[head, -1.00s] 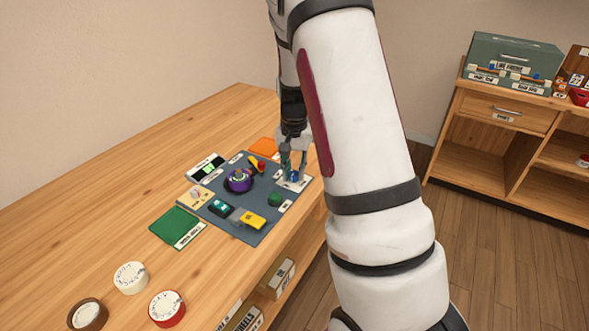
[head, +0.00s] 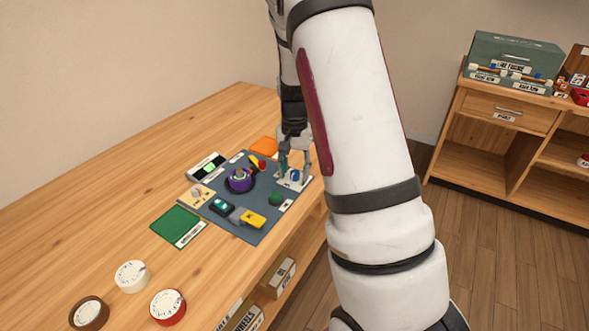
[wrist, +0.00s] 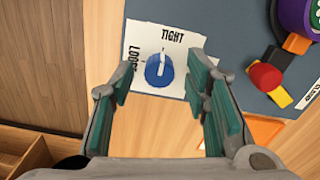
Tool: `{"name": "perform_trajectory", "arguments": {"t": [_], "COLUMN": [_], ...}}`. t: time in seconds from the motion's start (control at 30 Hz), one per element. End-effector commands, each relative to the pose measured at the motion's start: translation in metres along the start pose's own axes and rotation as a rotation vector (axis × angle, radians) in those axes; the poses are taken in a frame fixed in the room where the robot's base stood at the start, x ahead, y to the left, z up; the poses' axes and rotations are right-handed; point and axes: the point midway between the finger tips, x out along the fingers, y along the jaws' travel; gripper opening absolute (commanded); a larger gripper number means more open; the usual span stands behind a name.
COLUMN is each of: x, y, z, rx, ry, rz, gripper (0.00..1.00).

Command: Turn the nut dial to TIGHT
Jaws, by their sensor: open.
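The nut dial is a blue round knob (wrist: 159,73) with a white pointer bar, on a white card (wrist: 140,40). The card reads TIGHT at the top and LOOSE at the left in the wrist view. The pointer points nearly straight up, toward TIGHT. In the head view the dial (head: 295,175) sits at the right corner of the grey mat. My gripper (wrist: 161,72) is open, its green-padded fingers on either side of the dial, with visible gaps. In the head view my gripper (head: 294,173) stands over the card.
The grey mat (head: 247,188) holds a purple dial (head: 239,180), a yellow block (head: 253,220), a green knob (head: 275,199) and a red knob (wrist: 265,76). The table edge is close beside the card. Tape rolls (head: 131,276) lie at the front left.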

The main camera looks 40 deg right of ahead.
Motion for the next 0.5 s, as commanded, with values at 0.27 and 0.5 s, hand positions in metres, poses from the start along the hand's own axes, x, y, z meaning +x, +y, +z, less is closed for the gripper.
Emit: {"name": "perform_trajectory", "arguments": {"t": [0.27, 0.5], "x": [-0.025, -0.074], "y": [0.0, -0.001], "z": [-0.001, -0.001], "rx": [-0.001, -0.001], "ry": [0.003, 0.004], "rz": [-0.002, -0.003], "gripper": [0.43, 0.43]}}
